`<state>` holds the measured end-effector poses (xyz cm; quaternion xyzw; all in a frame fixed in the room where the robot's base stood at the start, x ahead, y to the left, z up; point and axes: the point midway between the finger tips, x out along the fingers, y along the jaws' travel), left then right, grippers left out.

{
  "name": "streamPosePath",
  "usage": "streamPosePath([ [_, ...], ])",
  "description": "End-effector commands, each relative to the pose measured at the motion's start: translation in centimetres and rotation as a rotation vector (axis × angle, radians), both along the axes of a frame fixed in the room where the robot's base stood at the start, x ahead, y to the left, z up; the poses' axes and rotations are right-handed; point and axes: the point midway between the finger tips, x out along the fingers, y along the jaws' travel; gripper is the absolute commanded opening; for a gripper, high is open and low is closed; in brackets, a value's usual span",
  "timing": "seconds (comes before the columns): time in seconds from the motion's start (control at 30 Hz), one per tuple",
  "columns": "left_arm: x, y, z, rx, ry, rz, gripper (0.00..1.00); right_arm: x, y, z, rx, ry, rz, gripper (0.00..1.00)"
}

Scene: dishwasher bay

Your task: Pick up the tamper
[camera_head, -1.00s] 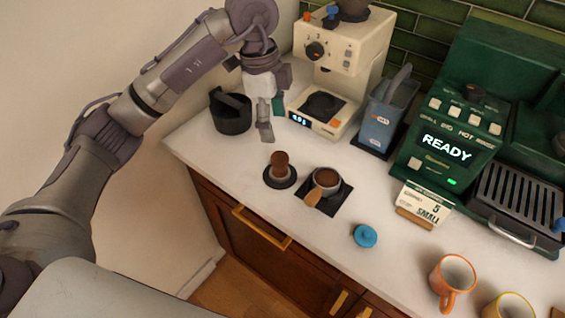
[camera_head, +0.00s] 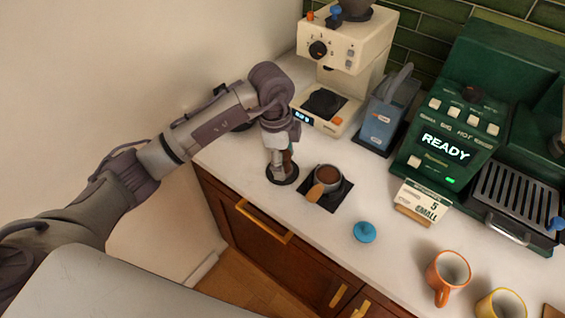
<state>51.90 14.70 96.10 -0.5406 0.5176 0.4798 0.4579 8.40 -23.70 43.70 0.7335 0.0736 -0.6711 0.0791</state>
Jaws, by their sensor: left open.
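The tamper (camera_head: 288,158) has a brown handle and stands on a round black mat (camera_head: 283,181) near the counter's left end. My left gripper (camera_head: 280,168) is open and has come down at the tamper. Its fingers hide most of the handle, with a sliver of brown showing on the right side. I cannot tell whether the fingers touch it. My right gripper is not in view.
A portafilter (camera_head: 327,176) with coffee and a wooden handle sits on a black square mat just right of the tamper. A blue lid (camera_head: 365,232), orange mug (camera_head: 449,272), cream grinder (camera_head: 345,45) and green machine (camera_head: 449,142) stand around. The counter's front edge is close.

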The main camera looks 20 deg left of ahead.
Motion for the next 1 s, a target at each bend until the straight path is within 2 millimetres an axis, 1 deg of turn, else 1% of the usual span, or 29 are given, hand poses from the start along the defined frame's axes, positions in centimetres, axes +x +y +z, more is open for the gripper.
streamPosePath([
  [0.1,0.02,-0.05,-0.40,0.001,-0.001,0.000,0.70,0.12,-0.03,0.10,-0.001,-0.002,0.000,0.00],
  [0.27,0.02,-0.06,-0.42,0.000,-0.002,-0.001,0.70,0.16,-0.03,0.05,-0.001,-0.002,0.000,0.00],
  [0.37,0.02,-0.06,-0.41,0.000,-0.001,-0.001,0.55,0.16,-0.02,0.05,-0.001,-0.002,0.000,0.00],
  [0.6,0.01,-0.06,-0.40,0.000,-0.001,-0.001,0.15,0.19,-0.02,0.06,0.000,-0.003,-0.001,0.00],
  [0.67,0.01,-0.06,-0.40,0.000,-0.001,-0.001,0.06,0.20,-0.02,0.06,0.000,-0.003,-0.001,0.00],
  [0.87,0.04,-0.07,-0.32,-0.001,-0.002,-0.001,0.06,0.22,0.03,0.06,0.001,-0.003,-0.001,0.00],
  [1.0,0.07,-0.09,0.06,-0.002,-0.003,-0.001,0.06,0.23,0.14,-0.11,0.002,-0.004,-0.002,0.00],
])
